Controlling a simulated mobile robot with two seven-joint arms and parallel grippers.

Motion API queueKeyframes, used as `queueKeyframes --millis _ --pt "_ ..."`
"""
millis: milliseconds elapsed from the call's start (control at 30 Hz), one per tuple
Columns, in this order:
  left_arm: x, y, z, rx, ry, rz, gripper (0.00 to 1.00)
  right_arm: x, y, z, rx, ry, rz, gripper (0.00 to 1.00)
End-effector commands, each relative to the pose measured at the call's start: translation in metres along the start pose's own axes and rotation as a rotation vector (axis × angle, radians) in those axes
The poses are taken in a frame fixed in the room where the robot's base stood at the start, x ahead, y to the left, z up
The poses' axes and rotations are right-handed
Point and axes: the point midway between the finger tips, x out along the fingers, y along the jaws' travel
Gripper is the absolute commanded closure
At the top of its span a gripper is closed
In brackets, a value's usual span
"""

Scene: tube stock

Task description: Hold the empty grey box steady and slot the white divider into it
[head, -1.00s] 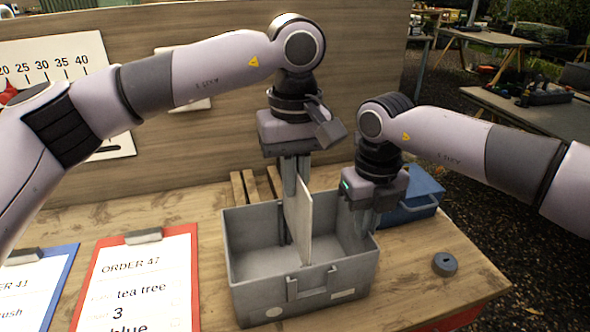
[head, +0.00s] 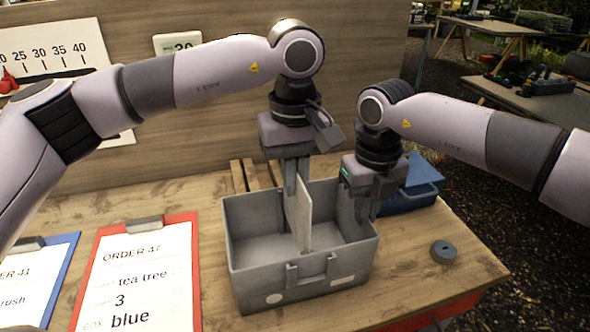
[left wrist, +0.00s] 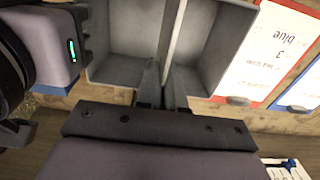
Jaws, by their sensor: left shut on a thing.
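The grey box (head: 248,284) stands on the wooden table with its handle facing me. It also shows in the left wrist view (left wrist: 222,40). The white divider (head: 304,215) is upright at mid-width of the box, its lower part inside the walls and its top above the front rim. In the left wrist view it is a thin edge (left wrist: 177,30). Whether it is fully seated is hidden. My left gripper (head: 292,195) points down and is shut on the divider. My right gripper (head: 366,212) is at the box's right wall, fingers astride it; its grip is unclear.
A blue box (head: 412,192) stands behind my right gripper. A dark round ring (head: 444,252) lies to the right on the table. A red clipboard (head: 187,230) and a blue one (head: 62,270) lie to the left. A wooden panel (head: 150,165) rises behind.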

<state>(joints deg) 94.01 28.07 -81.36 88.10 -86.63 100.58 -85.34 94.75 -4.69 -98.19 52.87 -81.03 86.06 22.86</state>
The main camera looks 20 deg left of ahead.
Motion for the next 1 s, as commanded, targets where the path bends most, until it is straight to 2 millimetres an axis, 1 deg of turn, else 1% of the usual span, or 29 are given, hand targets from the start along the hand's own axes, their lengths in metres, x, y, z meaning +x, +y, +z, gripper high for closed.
queueKeyframes --millis 167,633,1000 --pt "0.007 -0.001 0.000 0.000 -0.001 -0.002 1.00 0.000 0.000 0.000 0.000 0.000 0.000 1.00" --pt "0.010 0.000 0.000 -0.001 -0.001 -0.001 1.00 0.000 0.000 0.000 0.000 0.000 0.000 1.00" --pt "0.025 0.000 0.000 -0.001 -0.001 -0.001 1.00 0.000 0.000 0.000 0.000 -0.001 0.000 1.00"
